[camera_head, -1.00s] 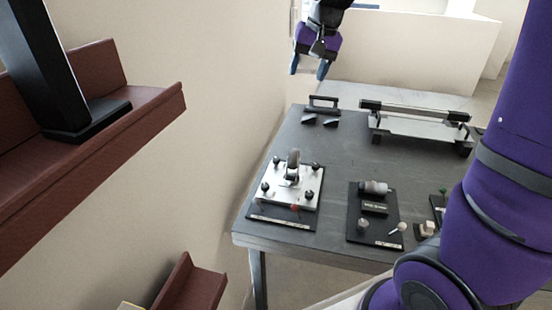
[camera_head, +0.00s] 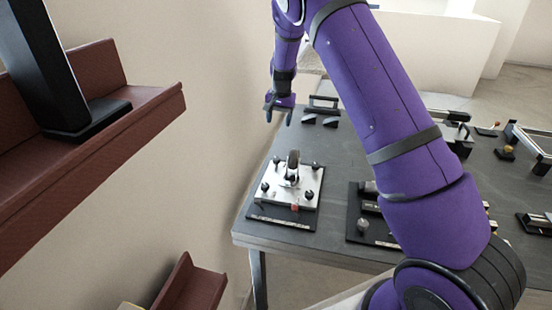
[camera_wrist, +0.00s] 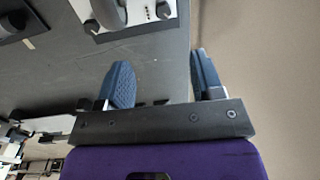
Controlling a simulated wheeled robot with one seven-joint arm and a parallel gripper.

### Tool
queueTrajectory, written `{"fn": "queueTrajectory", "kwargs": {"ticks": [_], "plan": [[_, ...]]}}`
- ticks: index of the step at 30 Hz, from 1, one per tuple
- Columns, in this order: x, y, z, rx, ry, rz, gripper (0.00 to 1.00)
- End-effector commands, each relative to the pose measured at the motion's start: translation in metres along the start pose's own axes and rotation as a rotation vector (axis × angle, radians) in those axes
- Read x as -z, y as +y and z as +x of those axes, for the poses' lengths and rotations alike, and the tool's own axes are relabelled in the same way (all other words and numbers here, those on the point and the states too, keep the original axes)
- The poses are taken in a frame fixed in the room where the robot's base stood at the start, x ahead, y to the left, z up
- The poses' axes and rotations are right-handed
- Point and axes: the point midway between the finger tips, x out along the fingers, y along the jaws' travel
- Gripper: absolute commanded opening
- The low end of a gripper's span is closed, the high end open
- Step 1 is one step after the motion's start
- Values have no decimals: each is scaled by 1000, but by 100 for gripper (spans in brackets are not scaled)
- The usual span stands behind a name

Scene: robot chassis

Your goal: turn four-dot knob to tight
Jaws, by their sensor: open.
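A pale metal plate (camera_head: 294,201) carries black knobs near its corners: far left (camera_head: 276,159), far right (camera_head: 316,165), near left (camera_head: 265,187) and near right (camera_head: 308,196). A grey upright part stands in its middle. In the wrist view, part of the plate (camera_wrist: 125,17) shows at the top, with a row of small dark dots beside one knob (camera_wrist: 163,10); I cannot count them surely. Another knob (camera_wrist: 92,27) shows at its corner. My gripper (camera_head: 279,114) is open and empty beyond the plate's far-left side, apart from it. Its blue fingers (camera_wrist: 163,72) are spread.
The plate's black base rests on a dark table (camera_head: 262,225), beside a pale wall (camera_head: 215,120). A black handle fixture (camera_head: 323,102) stands close right of my gripper. Another black panel (camera_head: 356,235) is partly hidden behind my arm. Brown shelves (camera_head: 140,115) are at left.

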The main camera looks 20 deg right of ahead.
Motion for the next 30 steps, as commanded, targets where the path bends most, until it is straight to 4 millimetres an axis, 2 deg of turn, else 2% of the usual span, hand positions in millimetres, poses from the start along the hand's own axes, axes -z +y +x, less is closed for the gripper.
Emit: {"fn": "queueTrajectory", "kwargs": {"ticks": [1, 6, 9, 17, 30], "plan": [[4, -3, 18, -16, -4, 5, 61], [17, -8, 61, -49, -5, 26, 61], [21, -10, 76, -61, -4, 32, 61], [24, -10, 95, -68, -3, 36, 61], [23, -5, 167, -69, -4, 35, 61]]}}
